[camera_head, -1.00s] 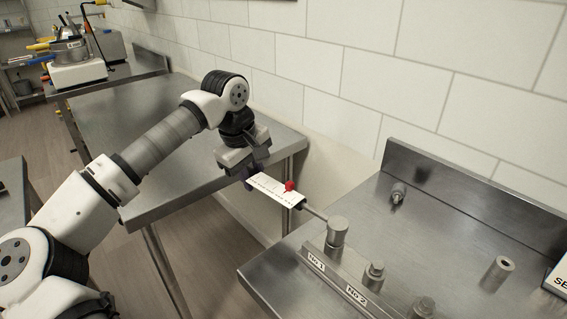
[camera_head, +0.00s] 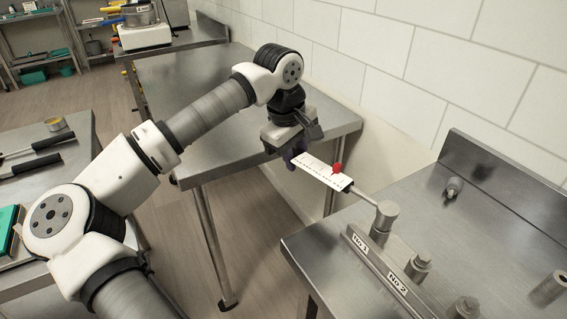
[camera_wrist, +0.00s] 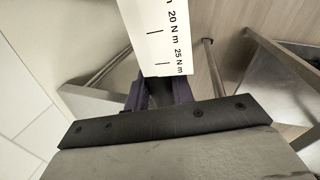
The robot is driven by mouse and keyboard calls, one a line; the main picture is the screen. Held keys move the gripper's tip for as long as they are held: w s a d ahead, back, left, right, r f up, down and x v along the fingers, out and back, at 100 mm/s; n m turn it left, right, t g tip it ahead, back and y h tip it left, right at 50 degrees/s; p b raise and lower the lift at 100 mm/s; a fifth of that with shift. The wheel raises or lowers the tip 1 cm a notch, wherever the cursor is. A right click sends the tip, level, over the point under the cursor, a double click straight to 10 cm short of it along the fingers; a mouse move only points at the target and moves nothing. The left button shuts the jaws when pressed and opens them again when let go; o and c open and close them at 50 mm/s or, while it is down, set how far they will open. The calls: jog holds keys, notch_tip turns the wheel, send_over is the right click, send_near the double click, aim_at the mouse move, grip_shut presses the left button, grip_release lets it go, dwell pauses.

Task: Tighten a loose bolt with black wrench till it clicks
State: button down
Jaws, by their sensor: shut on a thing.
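The wrench's thin shaft runs right to a cylindrical metal head (camera_head: 384,215) over the position labelled No 1 (camera_head: 360,242). The head hides the bolt under it. The bolt at No 2 (camera_head: 418,268) stands uncovered beside it.
The steel worktop (camera_head: 430,215) has a raised back edge. A small metal fitting (camera_head: 453,188) and a cylinder (camera_head: 549,288) stand on it. Another bolt (camera_head: 465,307) is at the bottom edge. A steel table (camera_head: 200,110) lies behind my arm. Tools (camera_head: 35,155) lie on the left table.

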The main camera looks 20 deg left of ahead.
jog(key=w+d+m, duration=0.3)
jog(key=w, duration=0.2)
jog(key=shift+w+d+m+h, duration=0.25)
jog(key=shift+w+m+h, duration=0.05)
jog(key=shift+w+h, duration=0.1)
jog(key=shift+r+p, duration=0.8)
jog(key=shift+r, duration=0.45)
